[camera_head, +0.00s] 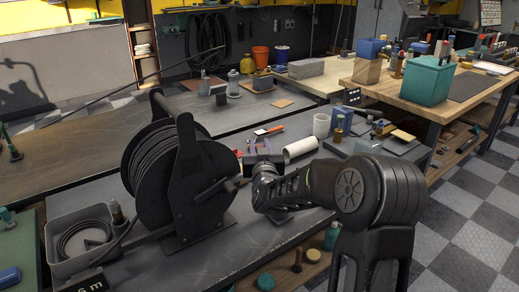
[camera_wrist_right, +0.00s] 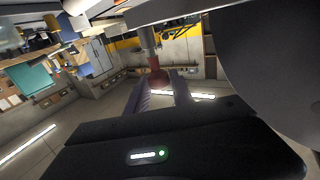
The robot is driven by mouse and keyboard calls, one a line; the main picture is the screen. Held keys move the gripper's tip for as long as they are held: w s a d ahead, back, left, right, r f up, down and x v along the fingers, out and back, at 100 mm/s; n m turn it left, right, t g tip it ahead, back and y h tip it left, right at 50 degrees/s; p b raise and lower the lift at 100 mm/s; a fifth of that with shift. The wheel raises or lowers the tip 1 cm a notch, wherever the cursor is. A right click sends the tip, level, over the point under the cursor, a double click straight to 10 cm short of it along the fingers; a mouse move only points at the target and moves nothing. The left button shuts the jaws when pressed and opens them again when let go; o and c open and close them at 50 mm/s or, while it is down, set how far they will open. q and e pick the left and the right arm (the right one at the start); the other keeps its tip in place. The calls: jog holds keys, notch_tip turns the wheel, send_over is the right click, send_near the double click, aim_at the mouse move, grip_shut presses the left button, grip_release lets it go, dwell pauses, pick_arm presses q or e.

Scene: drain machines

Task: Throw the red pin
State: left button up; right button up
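The red pin (camera_wrist_right: 157,78) shows in the right wrist view at the end of a short grey cylinder (camera_wrist_right: 147,40). My right gripper (camera_wrist_right: 160,84) has its two pale purple fingers spread, with the red pin between or just beyond their tips. A gap shows on both sides of it; I cannot tell whether either finger touches. In the head view my right gripper (camera_head: 260,145) is just right of the black cable reel machine (camera_head: 183,170), above the grey bench. I cannot single out the red pin in the head view. My left gripper is not in view.
A grey bin (camera_head: 66,262) with coiled cable stands left of the reel. A teal box (camera_head: 428,80) stands on the wooden table at right.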

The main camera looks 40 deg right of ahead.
jog(key=o, duration=0.4)
jog(key=shift+f, duration=0.1)
jog(key=shift+c, duration=0.2)
jog(key=shift+s, duration=0.1)
jog(key=v, duration=0.7)
jog(key=shift+s+a, duration=0.25)
